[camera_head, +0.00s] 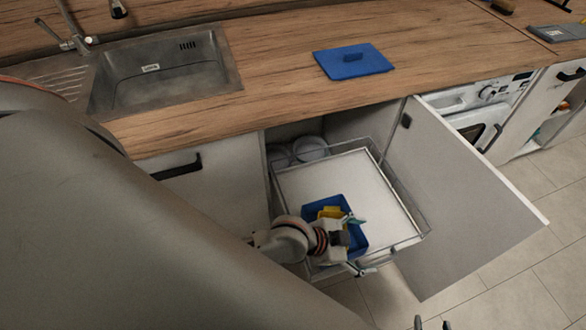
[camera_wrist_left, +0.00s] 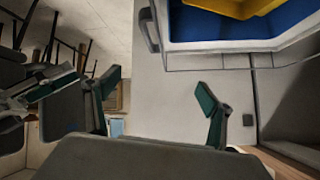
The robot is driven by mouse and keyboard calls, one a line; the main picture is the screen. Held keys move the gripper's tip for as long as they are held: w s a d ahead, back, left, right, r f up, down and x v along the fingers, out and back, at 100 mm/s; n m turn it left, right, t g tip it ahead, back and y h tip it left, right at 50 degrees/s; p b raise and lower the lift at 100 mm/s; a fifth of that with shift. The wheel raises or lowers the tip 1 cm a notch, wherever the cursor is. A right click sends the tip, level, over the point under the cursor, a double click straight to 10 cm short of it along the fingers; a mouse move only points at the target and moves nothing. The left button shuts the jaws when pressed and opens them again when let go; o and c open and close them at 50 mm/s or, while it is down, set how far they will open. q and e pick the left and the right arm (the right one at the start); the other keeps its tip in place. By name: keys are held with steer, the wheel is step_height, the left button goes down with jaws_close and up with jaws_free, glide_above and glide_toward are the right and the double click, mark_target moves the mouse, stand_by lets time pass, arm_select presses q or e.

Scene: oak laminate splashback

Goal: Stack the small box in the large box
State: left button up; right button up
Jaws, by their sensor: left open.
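The large blue box (camera_head: 358,241) stands in the pulled-out wire drawer, near its front. The small yellow box (camera_head: 331,212) shows inside the blue box's outline, partly hidden by my left gripper. In the left wrist view, the yellow box (camera_wrist_left: 240,6) lies within the walls of the blue box (camera_wrist_left: 205,26) at the top edge. I cannot tell whether it sits flat. My left gripper (camera_head: 350,236) is over the blue box's front right part in the head view. Its fingers (camera_wrist_left: 160,100) are apart with nothing between them. My right gripper (camera_head: 431,323) only just shows at the bottom edge.
The wire drawer (camera_head: 400,205) has a bare white floor behind the box. Pale dishes (camera_head: 311,149) stand at its back left. The open cabinet door (camera_head: 455,195) stands to its right. A blue lid (camera_head: 353,61) lies on the wooden counter (camera_head: 260,75), right of the sink (camera_head: 165,72).

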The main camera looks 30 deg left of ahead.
arm_select(q)
steer(key=s+a+f+n+t+y, duration=0.1)
steer(key=s+a+f+n+y, duration=0.1)
steer(key=a, duration=0.6)
steer(key=s+a+f+n+t+y, duration=0.1)
steer(key=s+a+f+n+y, duration=0.1)
steer(key=s+a+n, duration=0.2)
steer(key=s+a, duration=0.2)
steer(key=a, duration=0.2)
steer(key=shift+s+a+f+n+t+y, duration=0.2)
steer(key=shift+s+n+t+y, duration=0.1)
steer(key=shift+s+n+t, duration=0.1)
